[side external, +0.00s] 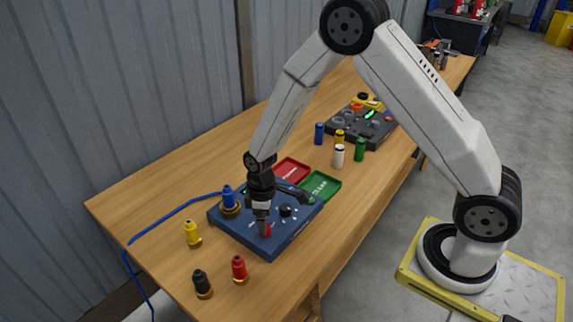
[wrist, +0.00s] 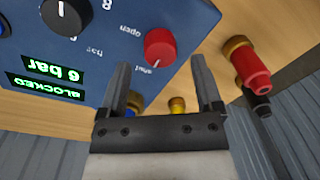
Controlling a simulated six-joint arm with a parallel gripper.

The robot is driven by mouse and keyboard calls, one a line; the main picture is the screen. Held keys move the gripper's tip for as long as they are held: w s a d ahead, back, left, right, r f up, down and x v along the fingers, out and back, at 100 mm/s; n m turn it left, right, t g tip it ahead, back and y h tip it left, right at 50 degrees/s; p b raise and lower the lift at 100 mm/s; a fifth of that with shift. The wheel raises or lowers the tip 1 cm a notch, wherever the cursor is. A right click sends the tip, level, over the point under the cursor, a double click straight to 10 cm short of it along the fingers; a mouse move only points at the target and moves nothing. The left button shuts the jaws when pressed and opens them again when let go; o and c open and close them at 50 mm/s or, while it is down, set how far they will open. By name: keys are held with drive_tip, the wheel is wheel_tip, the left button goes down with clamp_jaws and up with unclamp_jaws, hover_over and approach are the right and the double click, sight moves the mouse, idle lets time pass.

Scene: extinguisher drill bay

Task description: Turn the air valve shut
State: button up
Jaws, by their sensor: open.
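The air valve is a round red knob (wrist: 160,46) on the blue panel box (wrist: 190,14), with small "open" and "shut" lettering beside it. A pale pointer mark shows on the knob, but I cannot tell exactly which word it points to. My gripper (wrist: 160,68) is open, with one finger toward each side of the knob in the wrist view and nothing held. In the side view my gripper (side external: 262,222) points down close above the red knob (side external: 267,231) at the box's front; contact cannot be told.
The box has a black dial (wrist: 62,16) and displays reading "6 bar" and "BLOCKED". Red (side external: 239,269), black (side external: 202,284) and yellow (side external: 193,234) fittings stand near it. A blue hose (side external: 165,214) runs left. Red (side external: 291,169) and green (side external: 321,186) trays lie behind.

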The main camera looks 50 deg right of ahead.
sight(267, 226)
drive_tip(key=shift+w+d+r, duration=0.1)
drive_tip(key=shift+d+r, duration=0.05)
drive_tip(key=shift+r, duration=2.6)
drive_tip(key=shift+s+d+r, duration=0.1)
drive_tip(key=shift+s+r, duration=0.2)
drive_tip(key=shift+r, duration=0.05)
drive_tip(key=s+d+r+m+t, duration=0.3)
drive_tip(key=s+r+m, duration=0.4)
drive_tip(key=s, duration=0.5)
drive_tip(key=shift+d+r, duration=0.25)
drive_tip(key=shift+d, duration=0.2)
